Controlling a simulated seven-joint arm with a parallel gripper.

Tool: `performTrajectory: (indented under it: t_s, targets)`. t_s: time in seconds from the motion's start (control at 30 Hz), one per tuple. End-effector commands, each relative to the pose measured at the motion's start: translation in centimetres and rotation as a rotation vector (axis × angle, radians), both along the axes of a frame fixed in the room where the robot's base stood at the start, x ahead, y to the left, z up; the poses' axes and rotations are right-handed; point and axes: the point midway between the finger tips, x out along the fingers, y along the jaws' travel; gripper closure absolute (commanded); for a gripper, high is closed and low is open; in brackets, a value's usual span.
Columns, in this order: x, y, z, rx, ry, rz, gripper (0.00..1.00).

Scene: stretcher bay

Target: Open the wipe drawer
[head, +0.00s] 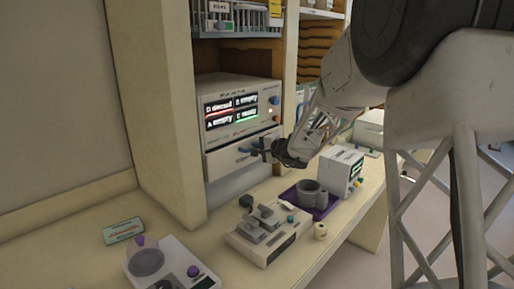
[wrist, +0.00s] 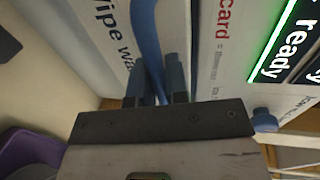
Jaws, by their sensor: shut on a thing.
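The wipe drawer (head: 224,162) is a pale front below the display unit in the head view. In the wrist view its face (wrist: 103,32) carries the partly cut-off words "Wipe wa". A blue handle (wrist: 146,28) runs up its front. My gripper (wrist: 156,82) is shut on this handle, with one blue-grey finger on each side of it. In the head view my gripper (head: 264,150) is at the right part of the drawer front, and the dark wrist hides some of what lies behind. I cannot tell how far out the drawer stands.
The display unit (head: 238,88) above has lit labels and a blue knob. On the counter below stand a pale device with grey blocks (head: 264,246), a grey cup (head: 312,195) on a purple tray, and a small white monitor box (head: 341,172).

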Motion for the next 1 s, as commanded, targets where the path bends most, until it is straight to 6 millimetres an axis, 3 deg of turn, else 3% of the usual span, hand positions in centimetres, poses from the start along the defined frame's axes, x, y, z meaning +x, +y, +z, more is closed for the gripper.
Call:
performTrajectory:
  t_s: [0.37, 1.0]
  targets:
    - [-2.9, -2.9, 0.1, 0.000, 0.000, -0.002, 1.00]
    - [-12.1, -12.2, 0.1, -0.001, -0.001, -0.003, 1.00]
